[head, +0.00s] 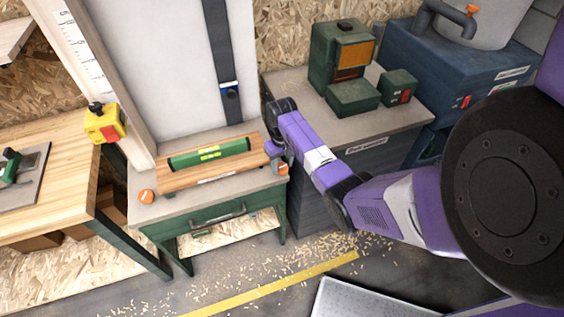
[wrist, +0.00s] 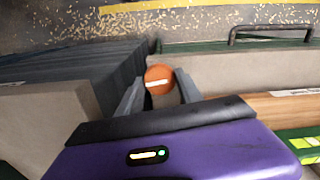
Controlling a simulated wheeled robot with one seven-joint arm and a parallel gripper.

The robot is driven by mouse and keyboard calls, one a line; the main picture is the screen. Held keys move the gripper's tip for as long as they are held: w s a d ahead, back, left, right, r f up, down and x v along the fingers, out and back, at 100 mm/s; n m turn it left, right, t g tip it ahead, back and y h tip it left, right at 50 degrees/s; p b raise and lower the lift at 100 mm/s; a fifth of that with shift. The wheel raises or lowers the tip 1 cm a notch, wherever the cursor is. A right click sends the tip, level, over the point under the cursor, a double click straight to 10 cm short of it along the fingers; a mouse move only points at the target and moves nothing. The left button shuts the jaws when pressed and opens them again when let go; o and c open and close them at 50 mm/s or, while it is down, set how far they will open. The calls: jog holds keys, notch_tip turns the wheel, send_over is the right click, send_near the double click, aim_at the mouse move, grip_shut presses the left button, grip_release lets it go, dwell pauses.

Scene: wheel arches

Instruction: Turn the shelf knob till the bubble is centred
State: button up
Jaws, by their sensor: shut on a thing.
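The shelf is a wooden board (head: 190,179) on a grey-topped green bench, with a green spirit level (head: 180,161) lying along it. The level's yellow vial (head: 210,153) faces up; the bubble's place is too small to read. It also shows partly in the wrist view as a green level (wrist: 300,144) at the right edge. My gripper (head: 279,160) is at the shelf's right end. In the wrist view its two fingers stand on either side of an orange knob (wrist: 158,79) with a white mark, shut on it. The knob is mostly hidden in the head view.
Another orange knob (head: 147,196) is at the bench's left front. A grey cabinet (head: 345,130) with green boxes (head: 352,97) stands close on the right. A drawer handle (head: 218,214) juts from the bench front. Wood chips litter the floor around a yellow line (head: 270,287).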

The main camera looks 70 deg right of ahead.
aim_at(282, 167)
jog(key=shift+m+p, duration=0.5)
jog(key=shift+m, duration=1.1)
jog(key=o, duration=1.4)
jog(key=shift+c, duration=0.2)
jog(key=shift+r, duration=0.1)
notch_tip(282, 167, up, 8)
jog(key=shift+f, duration=0.15)
